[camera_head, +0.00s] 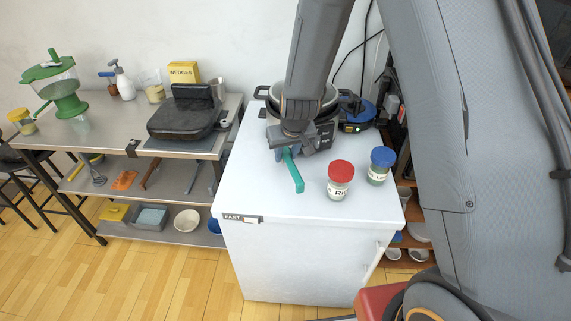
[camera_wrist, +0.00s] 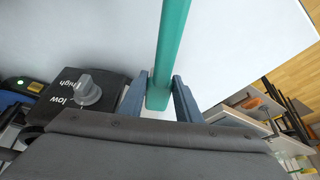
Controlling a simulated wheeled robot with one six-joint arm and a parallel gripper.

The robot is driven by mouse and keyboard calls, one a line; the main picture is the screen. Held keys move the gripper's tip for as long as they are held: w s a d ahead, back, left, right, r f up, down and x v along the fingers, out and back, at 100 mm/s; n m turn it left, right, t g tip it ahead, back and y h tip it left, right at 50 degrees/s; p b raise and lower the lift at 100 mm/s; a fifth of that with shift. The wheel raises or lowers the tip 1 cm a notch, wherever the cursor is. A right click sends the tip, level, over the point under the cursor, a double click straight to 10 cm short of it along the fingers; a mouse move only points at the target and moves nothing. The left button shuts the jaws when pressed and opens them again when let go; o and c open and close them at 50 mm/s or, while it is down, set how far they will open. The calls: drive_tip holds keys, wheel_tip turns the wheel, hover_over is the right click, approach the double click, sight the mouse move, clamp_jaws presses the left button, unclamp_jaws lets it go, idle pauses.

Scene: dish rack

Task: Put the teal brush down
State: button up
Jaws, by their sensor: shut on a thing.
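The teal brush (camera_head: 294,172) is in my gripper (camera_head: 287,153), above or at the white top of a low cabinet (camera_head: 260,195). Its teal handle points toward the front edge of the top. In the wrist view the teal brush (camera_wrist: 170,50) runs away from between the two fingers of my gripper (camera_wrist: 161,95), which are shut on it. I cannot tell whether the brush touches the surface. Its far end is outside the wrist view.
A red-lidded jar (camera_head: 340,180) and a blue-lidded jar (camera_head: 381,165) stand right of the brush. A black cooker with a dial (camera_wrist: 88,90) is close behind my gripper. The front left of the white top is clear. A steel shelf table (camera_head: 110,130) stands left.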

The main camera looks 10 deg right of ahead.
sight(286, 162)
drive_tip(key=shift+f+b, duration=1.75)
drive_tip(key=shift+b, duration=0.15)
drive_tip(key=shift+f, duration=0.2)
drive_tip(key=o, duration=1.2)
drive_tip(key=shift+c, duration=0.2)
drive_tip(key=shift+r, duration=0.25)
drive_tip(key=p+v, duration=0.9)
drive_tip(key=v, duration=0.3)
drive_tip(key=shift+r, duration=0.1)
drive_tip(key=s+d+r+m+g, duration=0.1)
drive_tip(key=s+d+r, duration=0.4)
drive_tip(key=s, duration=0.4)
drive_tip(key=s+d+r+m+h, duration=0.1)
drive_tip(key=s+d+r, duration=0.4)
drive_tip(key=s, duration=0.3)
drive_tip(key=shift+s+d+r+g, duration=0.35)
drive_tip(key=shift+r+g, duration=0.05)
drive_tip(key=shift+r, duration=0.25)
